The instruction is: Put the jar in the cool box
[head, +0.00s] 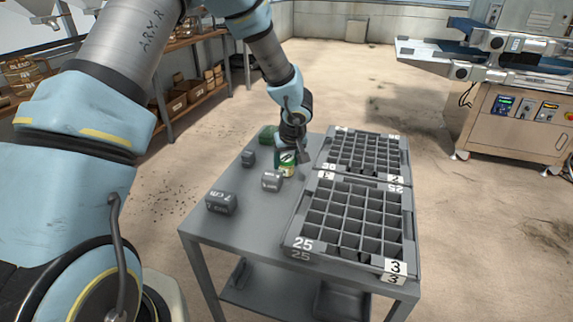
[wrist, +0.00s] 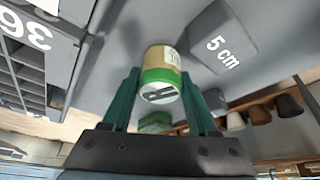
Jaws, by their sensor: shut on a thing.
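The jar (wrist: 162,58) has a green lid and a tan label; in the head view the jar (head: 288,169) is at the far part of the grey table, left of the trays. My gripper (wrist: 160,76) is shut on the jar, with a green finger on each side of it near the lid. In the head view my gripper (head: 289,157) reaches down to it from above. I cannot tell whether the jar touches the tabletop. I cannot make out a cool box in either view.
The grey table (head: 222,238) carries several grey blocks, one marked 5 cm (wrist: 222,40), and a small green object (head: 268,134). Two compartment trays, a near one (head: 300,228) and a far one (head: 403,150), fill its right side. Shelves (head: 170,125) stand behind left, a machine (head: 520,115) right.

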